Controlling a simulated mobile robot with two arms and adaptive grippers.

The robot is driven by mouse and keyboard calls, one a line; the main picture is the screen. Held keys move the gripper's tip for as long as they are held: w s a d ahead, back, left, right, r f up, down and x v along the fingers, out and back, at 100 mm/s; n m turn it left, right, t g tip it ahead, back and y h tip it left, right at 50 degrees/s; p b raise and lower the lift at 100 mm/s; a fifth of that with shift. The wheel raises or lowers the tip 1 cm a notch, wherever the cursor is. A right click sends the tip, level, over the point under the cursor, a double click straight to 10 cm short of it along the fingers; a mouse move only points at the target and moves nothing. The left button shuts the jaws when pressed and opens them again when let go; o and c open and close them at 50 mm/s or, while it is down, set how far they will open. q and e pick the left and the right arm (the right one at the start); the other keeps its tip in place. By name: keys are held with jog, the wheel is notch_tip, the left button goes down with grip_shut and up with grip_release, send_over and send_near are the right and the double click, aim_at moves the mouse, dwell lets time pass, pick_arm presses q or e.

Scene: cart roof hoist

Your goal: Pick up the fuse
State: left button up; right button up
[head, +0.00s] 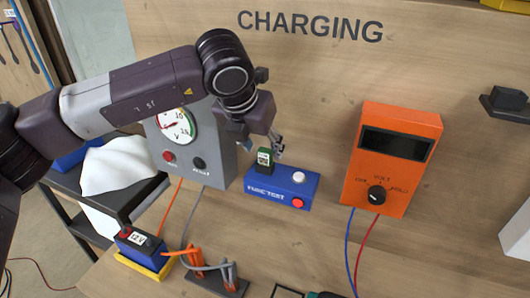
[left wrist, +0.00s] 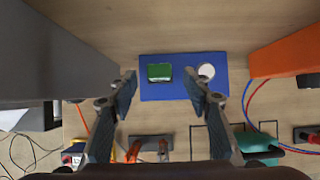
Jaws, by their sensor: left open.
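The green fuse (head: 265,158) with a pale label stands upright in the left part of the blue FUSE TEST box (head: 261,190). In the left wrist view the fuse (left wrist: 160,72) is a green block on the blue box (left wrist: 183,92), left of a white round knob. My left gripper (head: 263,142) is open and close to the fuse. In the left wrist view its two fingers (left wrist: 163,92) are spread, with the fuse between their lines and apart from both. My right gripper is not in view.
A grey box with a dial (head: 212,150) stands left of the tester, and an orange volt meter (head: 391,150) stands to the right. A 12V battery (head: 142,243) and cable clamps (head: 222,280) sit in front. Bare board separates the tester and meter.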

aim_at(264, 150)
pick_arm(q)
jog(key=x, duration=0.1)
jog(key=p+x, duration=0.1)
jog(key=shift+w+d+f, duration=0.1)
jog(key=shift+w+d, duration=0.05)
jog(key=shift+w, duration=0.2)
jog(key=shift+w+d+f+p, duration=0.1)
jog(key=shift+w+f+p, duration=0.2)
jog(key=shift+f, duration=0.35)
jog(key=shift+c, duration=0.8)
grip_shut()
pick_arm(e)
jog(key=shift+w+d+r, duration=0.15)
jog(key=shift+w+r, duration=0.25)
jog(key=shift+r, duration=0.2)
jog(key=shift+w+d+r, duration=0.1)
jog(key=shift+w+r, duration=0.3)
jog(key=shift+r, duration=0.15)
